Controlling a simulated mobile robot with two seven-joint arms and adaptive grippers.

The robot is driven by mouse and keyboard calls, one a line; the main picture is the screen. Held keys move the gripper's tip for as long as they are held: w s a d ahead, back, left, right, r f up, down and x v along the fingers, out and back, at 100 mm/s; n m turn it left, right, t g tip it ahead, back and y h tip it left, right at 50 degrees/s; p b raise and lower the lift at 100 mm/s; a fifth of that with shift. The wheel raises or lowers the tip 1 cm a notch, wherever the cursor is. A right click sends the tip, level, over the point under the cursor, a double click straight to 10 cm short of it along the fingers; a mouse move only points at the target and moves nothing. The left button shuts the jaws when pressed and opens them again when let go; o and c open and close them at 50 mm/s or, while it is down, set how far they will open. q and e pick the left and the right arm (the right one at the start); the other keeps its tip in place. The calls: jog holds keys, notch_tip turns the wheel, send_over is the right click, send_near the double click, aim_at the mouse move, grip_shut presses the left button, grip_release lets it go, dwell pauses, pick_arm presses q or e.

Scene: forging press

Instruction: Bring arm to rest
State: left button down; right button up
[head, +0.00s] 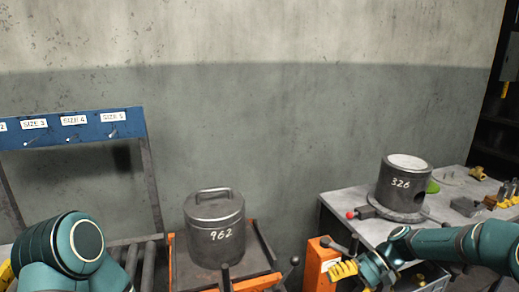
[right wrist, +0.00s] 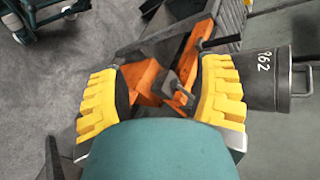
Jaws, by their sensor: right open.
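My right gripper (head: 345,270) is low in the head view, in front of an orange post (head: 318,262), with its yellow pads toward the left. In the right wrist view its two yellow-padded fingers (right wrist: 160,92) stand wide apart with nothing between them. Orange metalwork (right wrist: 150,78) shows beyond the gap. My left arm (head: 75,248) shows at the lower left as teal links. A small yellow patch (head: 5,273) at the left edge may be part of my left gripper; its jaws cannot be made out.
A grey lidded cylinder marked 962 (head: 214,230) stands on an orange-framed cart (head: 263,268). A cylinder marked 326 (head: 403,185) stands on a grey bench (head: 345,203) with small parts at right. A blue size-labelled rack (head: 90,128) is at left. A red-tipped lever (head: 351,215) sticks out.

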jog(key=s+a+f+h, duration=0.2)
jog(key=a+f, duration=0.3)
jog(key=f, duration=0.5)
jog(key=s+a+f+t+h, duration=0.2)
jog(key=s+f, duration=0.4)
jog(key=s, duration=0.1)
jog(key=s+a+f+n+t+h, duration=0.1)
jog(key=s+a+f+t+h, duration=0.1)
jog(key=s+f, duration=0.4)
jog(key=shift+s+a+h, duration=0.65)
jog(key=shift+a+h, duration=0.05)
jog(key=shift+a, duration=0.05)
